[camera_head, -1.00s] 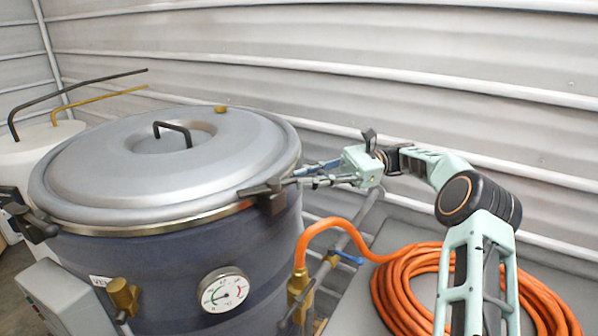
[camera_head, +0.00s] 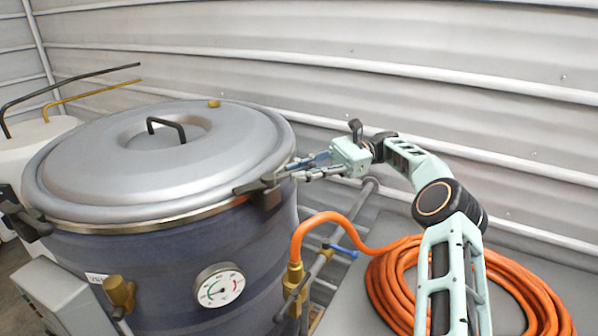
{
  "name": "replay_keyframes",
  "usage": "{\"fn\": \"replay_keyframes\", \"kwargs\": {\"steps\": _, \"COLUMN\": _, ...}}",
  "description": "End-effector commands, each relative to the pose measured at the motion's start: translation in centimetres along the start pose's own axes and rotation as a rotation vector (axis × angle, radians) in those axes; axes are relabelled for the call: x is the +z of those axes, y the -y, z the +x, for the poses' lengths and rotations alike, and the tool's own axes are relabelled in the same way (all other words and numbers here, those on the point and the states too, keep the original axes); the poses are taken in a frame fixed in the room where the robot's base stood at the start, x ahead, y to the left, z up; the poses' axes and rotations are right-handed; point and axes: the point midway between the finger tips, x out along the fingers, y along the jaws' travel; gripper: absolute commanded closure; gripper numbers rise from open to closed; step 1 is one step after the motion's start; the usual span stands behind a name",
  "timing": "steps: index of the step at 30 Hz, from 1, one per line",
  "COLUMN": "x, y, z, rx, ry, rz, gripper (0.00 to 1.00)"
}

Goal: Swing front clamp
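A dark clamp (camera_head: 262,191) sits on the rim of the big vessel (camera_head: 180,262), at the lid's front right edge. Its handle points left along the rim. The domed grey lid (camera_head: 100,175) with a black handle lies on the vessel. My gripper (camera_head: 290,170) is just right of the clamp, at rim height, its fingers pointing left toward it. The fingers look spread apart, one above the other, with nothing seen between them. Whether a fingertip touches the clamp I cannot tell. Another dark clamp (camera_head: 25,219) is at the vessel's left side.
A coiled orange hose (camera_head: 385,275) lies on the grey surface at right and joins a brass fitting (camera_head: 293,278) near a blue-handled valve (camera_head: 341,249). A dial gauge (camera_head: 219,287) and brass valve (camera_head: 118,292) project from the vessel's front. A corrugated wall (camera_head: 400,90) stands behind.

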Motion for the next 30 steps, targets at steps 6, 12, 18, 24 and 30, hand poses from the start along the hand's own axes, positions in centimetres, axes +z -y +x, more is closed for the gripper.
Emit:
{"fn": "replay_keyframes", "kwargs": {"steps": 6, "x": 0.0, "y": 0.0, "z": 0.0, "rx": 0.001, "ry": 0.0, "rz": 0.0, "gripper": 0.73}}
{"fn": "replay_keyframes", "kwargs": {"steps": 12, "x": 0.3, "y": 0.1, "z": 0.0, "rx": 0.0, "ry": 0.0, "rz": -0.001, "gripper": 0.73}}
{"fn": "replay_keyframes", "kwargs": {"steps": 18, "x": 2.9, "y": 0.6, "z": 0.0, "rx": -0.001, "ry": -0.001, "rz": -0.005, "gripper": 0.73}}
{"fn": "replay_keyframes", "kwargs": {"steps": 24, "x": 6.2, "y": 1.3, "z": 0.0, "rx": 0.0, "ry": 0.002, "rz": -0.004, "gripper": 0.73}}
{"fn": "replay_keyframes", "kwargs": {"steps": 30, "x": 8.3, "y": 1.7, "z": 0.1, "rx": 0.002, "ry": 0.001, "rz": -0.003, "gripper": 0.73}}
